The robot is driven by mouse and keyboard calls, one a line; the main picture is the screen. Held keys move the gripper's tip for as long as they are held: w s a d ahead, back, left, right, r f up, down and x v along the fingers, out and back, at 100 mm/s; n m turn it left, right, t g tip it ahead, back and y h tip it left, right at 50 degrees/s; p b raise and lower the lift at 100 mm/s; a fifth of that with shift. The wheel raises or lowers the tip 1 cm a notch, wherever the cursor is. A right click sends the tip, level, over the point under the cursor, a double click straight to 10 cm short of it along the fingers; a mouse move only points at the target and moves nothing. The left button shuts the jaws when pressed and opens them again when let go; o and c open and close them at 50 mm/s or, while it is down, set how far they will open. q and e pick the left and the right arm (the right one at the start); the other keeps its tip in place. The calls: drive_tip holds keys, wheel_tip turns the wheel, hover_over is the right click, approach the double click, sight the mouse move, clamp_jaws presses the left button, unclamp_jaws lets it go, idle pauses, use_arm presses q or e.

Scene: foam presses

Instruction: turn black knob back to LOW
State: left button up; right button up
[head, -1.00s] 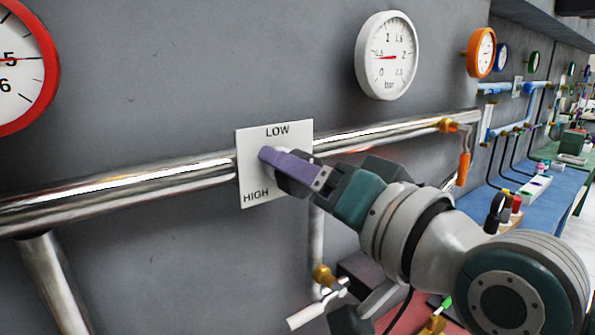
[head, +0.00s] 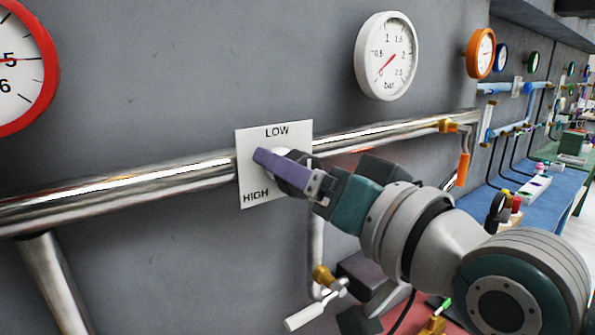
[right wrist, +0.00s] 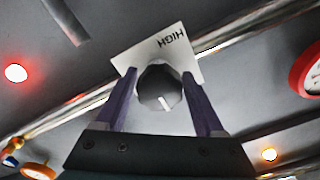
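The black knob (right wrist: 156,84) sits on a white plate (head: 257,184) marked LOW at the top and HIGH at the lower left. In the right wrist view, my right gripper (right wrist: 159,76) has a purple finger on each side of the knob, close against it. The knob's white mark points away from the word HIGH. In the head view, the right gripper (head: 272,163) covers part of the knob. The bar gauge (head: 387,56) above right has its red needle pointing lower left, near 0. My left gripper is not in view.
A shiny pipe (head: 120,187) runs along the grey wall behind the plate. A white-handled valve (head: 318,304) is below the right arm. An orange-handled valve (head: 463,165) and a blue bench (head: 545,200) are to the right.

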drive_tip(key=shift+o, duration=1.1)
drive_tip(key=b+v, duration=0.1)
drive_tip(key=v, duration=0.9)
